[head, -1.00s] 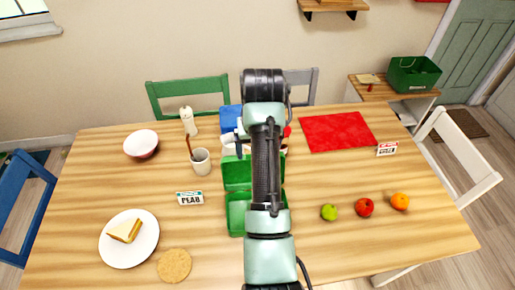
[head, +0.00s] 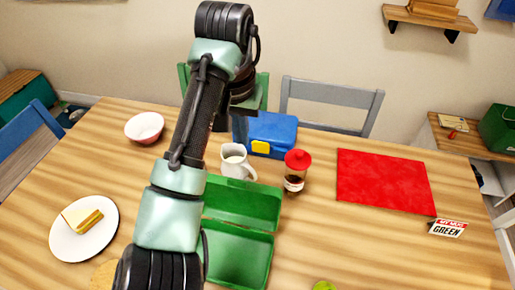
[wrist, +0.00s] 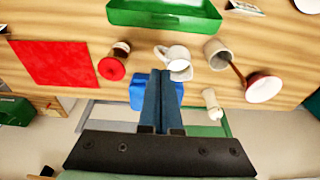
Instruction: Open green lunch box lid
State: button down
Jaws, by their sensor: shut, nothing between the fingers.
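The green lunch box (head: 237,255) stands on the wooden table, partly hidden by my arm in the head view. Its lid (head: 242,203) is swung open, laid back on the far side, so the inside of the base shows. Part of the green box (wrist: 165,14) also shows at the top edge of the wrist view. My gripper (wrist: 164,76) is shut and empty, apart from the green box. In the wrist view its fingers overlap the blue lunch box (wrist: 140,92); I cannot tell the gap between them.
Around the green box are a white mug (head: 234,162), a red-lidded jar (head: 296,172) and the blue lunch box (head: 272,134). A red mat (head: 385,182) and a sign (head: 447,228) lie right. A sandwich plate (head: 68,248) is left. The table right of the box is mostly clear.

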jog(key=shift+s+a+f, duration=0.2)
jog(key=shift+s+f, duration=0.25)
jog(key=shift+f, duration=0.9)
jog(key=shift+s+a+f, duration=0.2)
jog(key=shift+s+f, duration=0.2)
jog(key=shift+f, duration=0.95)
jog(key=shift+s+a+f, duration=0.2)
jog(key=shift+s+f, duration=0.25)
jog(key=shift+f, duration=0.9)
jog(key=shift+w, duration=0.1)
